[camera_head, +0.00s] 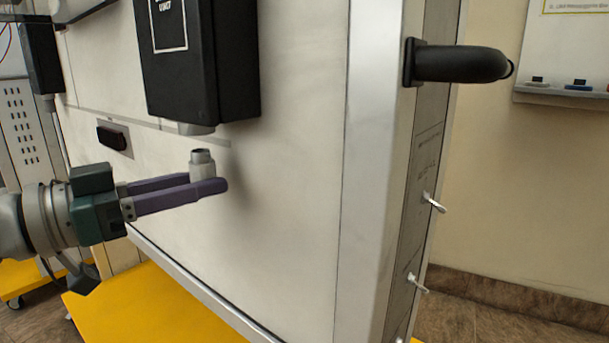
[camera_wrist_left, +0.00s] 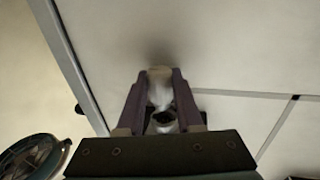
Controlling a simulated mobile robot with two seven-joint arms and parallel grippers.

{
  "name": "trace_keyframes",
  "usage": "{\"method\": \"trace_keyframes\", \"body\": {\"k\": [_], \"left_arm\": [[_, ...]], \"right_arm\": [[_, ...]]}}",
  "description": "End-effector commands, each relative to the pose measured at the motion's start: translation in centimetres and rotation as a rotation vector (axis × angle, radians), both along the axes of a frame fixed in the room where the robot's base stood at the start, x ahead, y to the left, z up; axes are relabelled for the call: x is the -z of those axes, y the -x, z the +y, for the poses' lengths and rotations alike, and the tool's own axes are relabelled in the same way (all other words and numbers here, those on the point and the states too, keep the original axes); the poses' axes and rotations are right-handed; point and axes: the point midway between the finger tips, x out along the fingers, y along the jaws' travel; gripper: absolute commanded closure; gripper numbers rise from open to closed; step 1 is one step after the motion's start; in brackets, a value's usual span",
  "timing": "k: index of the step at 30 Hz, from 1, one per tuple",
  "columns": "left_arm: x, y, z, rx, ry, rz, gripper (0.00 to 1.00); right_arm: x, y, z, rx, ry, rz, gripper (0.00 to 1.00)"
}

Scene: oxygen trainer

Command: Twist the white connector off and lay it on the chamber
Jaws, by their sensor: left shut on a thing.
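The white connector (camera_head: 202,164) is a short pale cylinder with a narrower collar and a dark opening on top. My left gripper (camera_head: 208,184) is shut on it, its two purple fingers on either side. The connector is upright, apart from and below the black box (camera_head: 200,62) on the white panel. A grey round fitting (camera_head: 196,129) shows under the box, with a gap between it and the connector. In the left wrist view the connector (camera_wrist_left: 160,88) sits between the fingertips. My right gripper is in neither view. I cannot tell which part is the chamber.
The large white panel (camera_head: 290,190) stands close behind the gripper. A black handle (camera_head: 460,64) juts from its right edge, with small metal latches (camera_head: 433,203) below. A yellow base (camera_head: 150,305) lies underneath. A small dark handle (camera_head: 112,137) is at the left.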

Motion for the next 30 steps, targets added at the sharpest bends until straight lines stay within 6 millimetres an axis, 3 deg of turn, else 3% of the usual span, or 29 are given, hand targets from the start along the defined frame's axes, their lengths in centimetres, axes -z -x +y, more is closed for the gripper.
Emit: {"method": "trace_keyframes", "body": {"k": [30], "left_arm": [[-0.1,6.9,5.5,-0.001,0.0,0.001,1.0]], "right_arm": [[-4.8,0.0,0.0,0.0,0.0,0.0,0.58]]}}
